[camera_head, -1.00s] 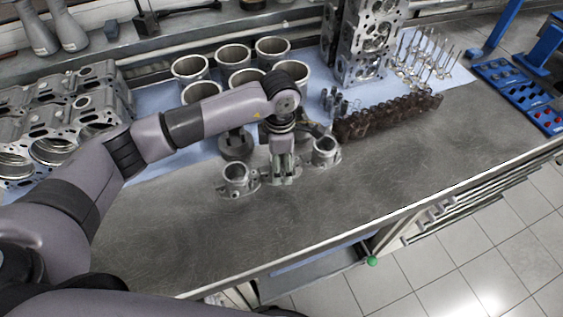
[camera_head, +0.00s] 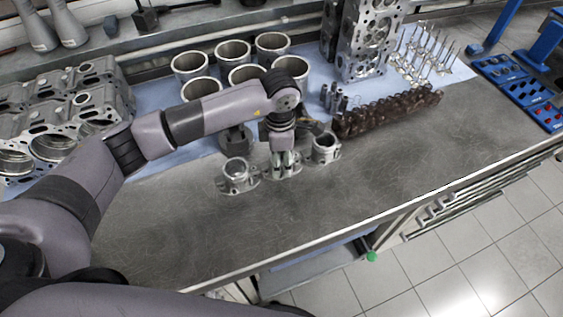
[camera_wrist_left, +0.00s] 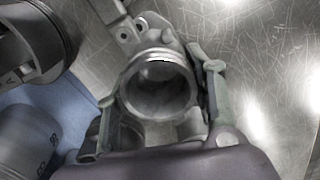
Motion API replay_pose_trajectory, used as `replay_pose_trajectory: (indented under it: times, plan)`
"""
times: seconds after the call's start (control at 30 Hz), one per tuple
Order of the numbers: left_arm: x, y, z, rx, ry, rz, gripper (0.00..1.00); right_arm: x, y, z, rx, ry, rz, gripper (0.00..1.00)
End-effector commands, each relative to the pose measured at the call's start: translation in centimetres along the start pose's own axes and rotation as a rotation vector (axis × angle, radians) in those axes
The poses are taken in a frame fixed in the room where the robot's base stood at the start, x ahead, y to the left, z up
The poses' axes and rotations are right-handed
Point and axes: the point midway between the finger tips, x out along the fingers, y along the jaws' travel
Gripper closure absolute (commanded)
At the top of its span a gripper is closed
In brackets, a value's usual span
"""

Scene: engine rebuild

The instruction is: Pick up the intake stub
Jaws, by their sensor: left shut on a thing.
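Three grey metal intake stubs stand in a row on the steel bench. The left stub (camera_head: 237,177) and the right stub (camera_head: 325,149) stand upright on their flanges, apart from my fingers in the head view. My left gripper (camera_head: 284,161) points down and is shut on the middle stub (camera_head: 284,171). In the left wrist view, the round open mouth of the held stub (camera_wrist_left: 160,90) lies between the two fingers. My fingers partly hide this stub in the head view, and I cannot tell whether it is clear of the bench. My right gripper is out of view.
A dark camshaft-like part (camera_head: 388,116) lies to the right. Several cylinder liners (camera_head: 190,64) stand behind on a blue mat. An engine block (camera_head: 70,110) sits at left and a cylinder head (camera_head: 368,40) at back right. The bench front (camera_head: 200,235) is bare.

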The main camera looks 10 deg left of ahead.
Motion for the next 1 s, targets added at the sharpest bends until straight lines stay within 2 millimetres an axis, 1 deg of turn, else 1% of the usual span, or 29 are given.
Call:
replay_pose_trajectory:
  times: [0.03, 0.23, 0.5, 0.67, 0.77, 0.87, 0.97, 1.0]
  plan:
    - [0.0, 0.0, 0.0, -0.001, 0.000, 0.000, 0.78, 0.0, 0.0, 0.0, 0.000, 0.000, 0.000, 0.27]
    - [0.0, 0.0, 0.0, -0.001, 0.000, 0.001, 0.91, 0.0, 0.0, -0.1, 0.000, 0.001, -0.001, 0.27]
    - [-0.2, 0.1, 0.0, -0.001, -0.001, 0.002, 0.91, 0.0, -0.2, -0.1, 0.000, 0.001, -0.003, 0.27]
    - [-1.1, 0.2, 0.1, -0.002, -0.002, 0.004, 0.91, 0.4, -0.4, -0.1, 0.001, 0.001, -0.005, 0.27]
    - [-2.5, 0.2, 0.1, 0.001, -0.003, 0.005, 0.91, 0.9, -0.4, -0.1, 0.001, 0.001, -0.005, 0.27]
    - [-4.5, 0.2, 0.1, 0.000, -0.005, 0.007, 0.91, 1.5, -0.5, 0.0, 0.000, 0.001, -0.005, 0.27]
    - [-7.3, 0.2, 0.1, 0.001, -0.005, 0.009, 0.91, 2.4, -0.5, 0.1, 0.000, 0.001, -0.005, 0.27]
    - [-8.6, 0.2, 0.1, 0.002, -0.005, 0.009, 0.91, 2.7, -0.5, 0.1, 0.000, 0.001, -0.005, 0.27]
